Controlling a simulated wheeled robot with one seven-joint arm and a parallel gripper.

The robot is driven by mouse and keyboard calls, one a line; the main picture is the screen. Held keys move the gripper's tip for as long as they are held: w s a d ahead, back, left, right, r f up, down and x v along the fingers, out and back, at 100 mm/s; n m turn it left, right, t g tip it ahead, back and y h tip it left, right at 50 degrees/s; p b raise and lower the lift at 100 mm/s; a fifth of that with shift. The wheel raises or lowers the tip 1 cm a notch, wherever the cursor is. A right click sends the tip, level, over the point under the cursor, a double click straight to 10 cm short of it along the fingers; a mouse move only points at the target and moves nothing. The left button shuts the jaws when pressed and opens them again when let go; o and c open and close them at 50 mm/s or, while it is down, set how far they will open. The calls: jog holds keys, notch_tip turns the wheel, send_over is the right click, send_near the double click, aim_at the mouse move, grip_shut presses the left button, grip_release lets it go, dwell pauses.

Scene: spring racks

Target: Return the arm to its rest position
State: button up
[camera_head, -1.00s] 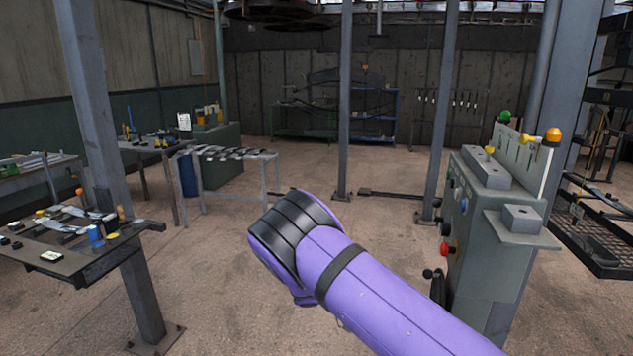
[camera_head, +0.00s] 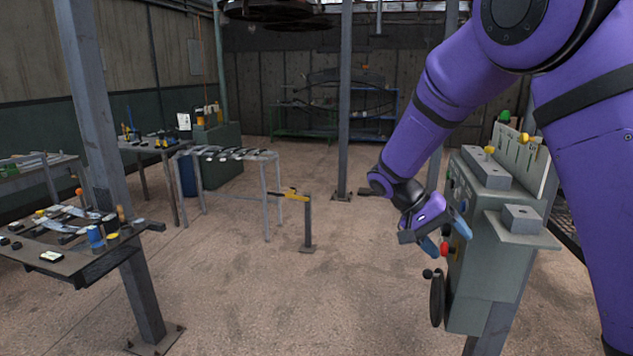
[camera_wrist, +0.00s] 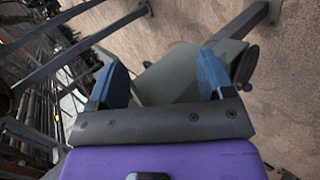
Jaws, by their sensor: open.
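My gripper (camera_head: 445,232) hangs from my purple arm in front of the grey-green control cabinet (camera_head: 484,265), right of the middle in the head view. Its two blue fingers are apart, and nothing shows between them. In the wrist view my gripper (camera_wrist: 160,85) also shows its fingers spread, with the cabinet's pale side (camera_wrist: 180,75) beyond them. In the head view the fingers overlap the cabinet's left edge near a red button (camera_head: 446,250). I cannot tell whether they touch it. My arm bends at the upper right and hides part of the cabinet and the background.
A handwheel (camera_head: 437,300) sticks out at the cabinet's left. A short post with a yellow top (camera_head: 308,225) stands mid-floor. Steel columns (camera_head: 344,100) rise behind. Tables with tools, including one at the left (camera_head: 70,262), line the left side.

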jog(key=s+d+r+n+t+y, duration=0.1)
jog(key=s+r+t+y, duration=0.3)
jog(key=s, duration=0.9)
jog(key=s+d+r+n+t+y, duration=0.2)
jog(key=s+r+n+t+y, duration=0.2)
jog(key=s+r, duration=0.6)
jog(key=s+t, duration=0.1)
jog(key=s, duration=0.3)
jog(key=shift+d+r+y, duration=0.2)
jog(key=shift+y, duration=0.2)
